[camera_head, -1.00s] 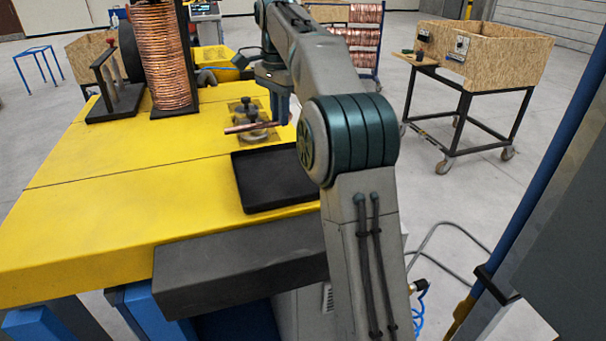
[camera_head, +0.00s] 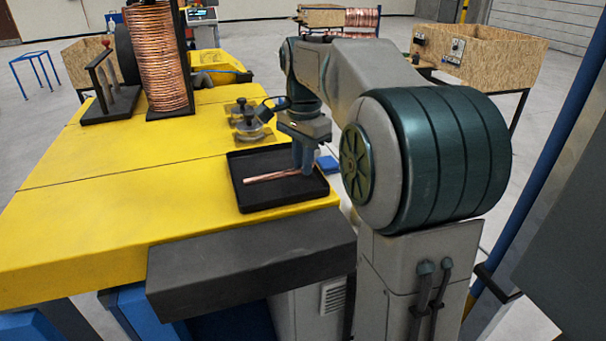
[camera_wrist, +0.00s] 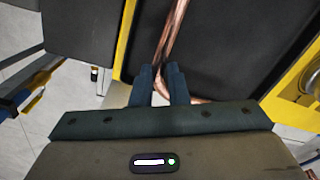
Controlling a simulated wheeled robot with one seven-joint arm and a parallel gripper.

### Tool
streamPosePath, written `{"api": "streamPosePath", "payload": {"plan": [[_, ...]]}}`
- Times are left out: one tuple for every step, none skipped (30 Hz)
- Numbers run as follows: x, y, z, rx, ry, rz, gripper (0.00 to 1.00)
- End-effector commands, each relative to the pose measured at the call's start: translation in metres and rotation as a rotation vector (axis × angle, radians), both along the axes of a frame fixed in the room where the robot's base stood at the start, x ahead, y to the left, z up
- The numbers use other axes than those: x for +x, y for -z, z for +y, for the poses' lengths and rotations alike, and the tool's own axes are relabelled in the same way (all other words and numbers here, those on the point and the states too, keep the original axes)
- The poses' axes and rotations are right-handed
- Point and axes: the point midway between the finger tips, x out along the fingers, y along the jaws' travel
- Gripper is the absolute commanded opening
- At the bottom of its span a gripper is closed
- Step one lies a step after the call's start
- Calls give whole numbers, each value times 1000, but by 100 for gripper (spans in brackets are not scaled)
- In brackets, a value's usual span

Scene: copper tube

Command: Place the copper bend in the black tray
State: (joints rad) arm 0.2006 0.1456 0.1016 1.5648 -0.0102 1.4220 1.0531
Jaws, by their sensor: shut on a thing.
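The copper bend (camera_head: 271,176) is a thin reddish tube held roughly level over the black tray, its free end pointing left in the head view. My gripper (camera_head: 303,168) points down over the right part of the tray and is shut on the bend. The wrist view shows the gripper fingers (camera_wrist: 160,73) closed around the copper bend (camera_wrist: 172,40), with its curved end by the fingertips. The black tray (camera_head: 263,207) is shallow and rimmed, on the yellow table. It also fills much of the wrist view (camera_wrist: 232,45). I cannot tell whether the bend touches the tray floor.
The yellow table (camera_head: 110,200) is mostly clear left of the tray. A metal clamp fixture (camera_head: 246,125) stands just behind the tray. A tall copper coil (camera_head: 160,60) and a black rack (camera_head: 108,95) stand at the back left. A dark block (camera_head: 250,265) lies along the front edge.

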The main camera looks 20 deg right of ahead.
Motion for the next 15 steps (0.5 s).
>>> {"api": "streamPosePath", "payload": {"plan": [[0,5,0,0,0,2,0],[-1,10,0,1,0,4,0],[-1,16,0,1,0,4,0],[-1,20,0,1,0,5,0],[-1,25,0,1,0,4,0],[0,30,0,1,-1,4,0],[0,33,0,1,-1,4,0],[0,35,0,1,0,1,0],[0,37,0,1,0,1,0],[0,37,0,1,0,1,0],[0,38,0,1,0,1,0],[0,38,0,0,0,0,0],[0,38,0,0,0,0,0],[0,38,0,0,0,0,0],[0,38,0,0,0,0,0]]}}
